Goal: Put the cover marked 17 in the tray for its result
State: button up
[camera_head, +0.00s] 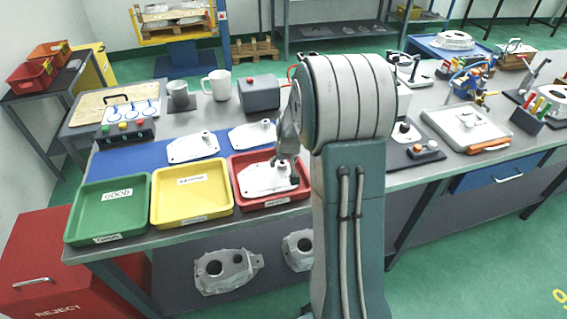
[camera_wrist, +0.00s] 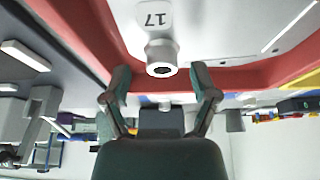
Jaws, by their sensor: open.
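The cover marked 17 (camera_head: 265,179) is a pale flat plate with a round boss, lying in the red tray (camera_head: 240,196). In the wrist view the cover (camera_wrist: 218,22) shows its 17 label upside down, with the boss close to my fingertips. My gripper (camera_wrist: 162,76) is open, its two fingers apart on either side of the boss's near end, holding nothing. In the head view my gripper (camera_head: 286,166) is low over the red tray and partly hides the cover. The green tray (camera_head: 78,222) marked GOOD and the yellow tray (camera_head: 160,205) are empty.
Two similar covers (camera_head: 193,147) (camera_head: 252,135) lie on the blue mat behind the trays. A red REJECT bin (camera_head: 60,265) is on the floor at left.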

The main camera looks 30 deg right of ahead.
jog(key=s+a+r, duration=0.3)
jog(key=s+r, duration=0.1)
jog(key=r, duration=0.3)
jog(key=s+a+r, duration=0.3)
jog(key=r, duration=0.5)
jog(key=s+a+r+n, duration=0.1)
jog(key=s+a+r, duration=0.1)
jog(key=s+a, duration=0.5)
jog(key=s+a+r+n+t+y, duration=0.1)
jog(key=s+a+r+n, duration=0.1)
jog(key=s+a, duration=0.4)
jog(key=shift+s+a+r, duration=0.35)
jog(key=shift+s+r, duration=0.2)
jog(key=shift+s, duration=2.3)
